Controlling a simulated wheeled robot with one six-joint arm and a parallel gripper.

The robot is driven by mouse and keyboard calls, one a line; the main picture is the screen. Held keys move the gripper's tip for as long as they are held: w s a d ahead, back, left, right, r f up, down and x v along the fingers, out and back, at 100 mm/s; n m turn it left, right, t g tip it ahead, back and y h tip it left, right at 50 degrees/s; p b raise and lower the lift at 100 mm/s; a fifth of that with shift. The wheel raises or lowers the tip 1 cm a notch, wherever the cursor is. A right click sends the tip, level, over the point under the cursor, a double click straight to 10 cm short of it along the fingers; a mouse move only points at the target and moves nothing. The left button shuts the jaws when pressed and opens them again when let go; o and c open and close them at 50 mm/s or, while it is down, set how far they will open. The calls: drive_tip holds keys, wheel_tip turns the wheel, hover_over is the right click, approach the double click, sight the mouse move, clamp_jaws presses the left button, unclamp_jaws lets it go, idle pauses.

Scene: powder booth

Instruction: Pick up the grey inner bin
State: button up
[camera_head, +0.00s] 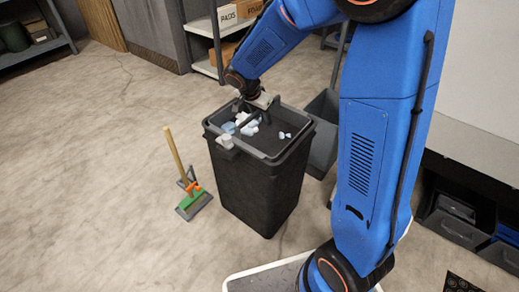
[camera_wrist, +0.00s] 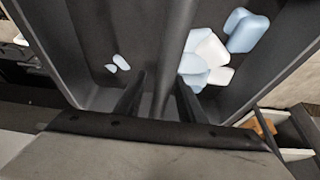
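The grey inner bin (camera_head: 282,151) sits inside a tall black outer bin (camera_head: 262,189), its rim near the outer bin's top. It holds white and pale blue pieces (camera_head: 246,124). In the wrist view its grey wall (camera_wrist: 72,62) and a dark bar (camera_wrist: 177,45) crossing its opening show close up. My gripper (camera_wrist: 160,78) points down at the bin top, with one finger on each side of the bar. A gap shows beside the left finger, so it looks open; contact on the right is unclear. In the head view my gripper (camera_head: 256,101) is at the bin's far rim.
A broom with a wooden handle (camera_head: 174,153) and green head stands on the floor left of the bins. A dark grey container (camera_head: 324,142) is just behind at right. Shelves with boxes (camera_head: 227,15) stand at the back. Open floor lies to the left.

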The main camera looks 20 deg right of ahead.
drive_tip(key=shift+f, duration=0.25)
idle(0.3)
drive_tip(key=shift+c, duration=0.6)
clamp_jaws()
idle(0.9)
